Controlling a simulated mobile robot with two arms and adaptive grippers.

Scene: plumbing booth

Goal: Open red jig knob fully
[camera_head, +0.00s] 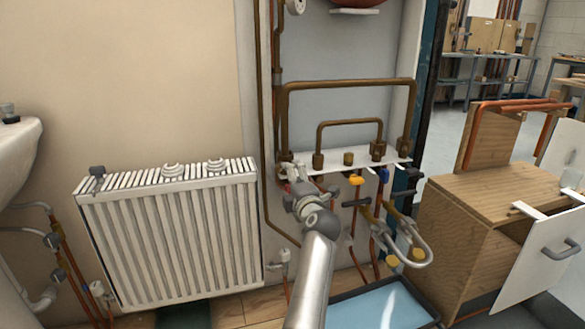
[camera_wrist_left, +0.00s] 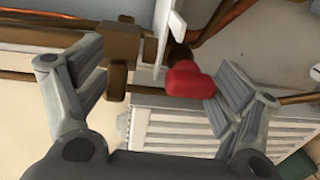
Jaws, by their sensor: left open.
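The red jig knob (camera_wrist_left: 193,80) shows in the left wrist view between my left gripper's fingers, close to the right-hand finger. I cannot tell whether that finger touches it. My left gripper (camera_wrist_left: 155,72) is open, its fingers spread wide around the knob and a brown pipe fitting (camera_wrist_left: 122,62). In the head view my left gripper (camera_head: 299,186) is at the left end of the white jig bracket (camera_head: 336,160) and hides most of the red knob there. My right gripper is not in view.
A yellow knob (camera_head: 356,180), a blue knob (camera_head: 384,175) and copper pipes (camera_head: 352,84) are close on the right. A white radiator (camera_head: 172,235) stands left. A wooden cabinet (camera_head: 480,215) stands right, and a blue-lined tray (camera_head: 385,305) lies below.

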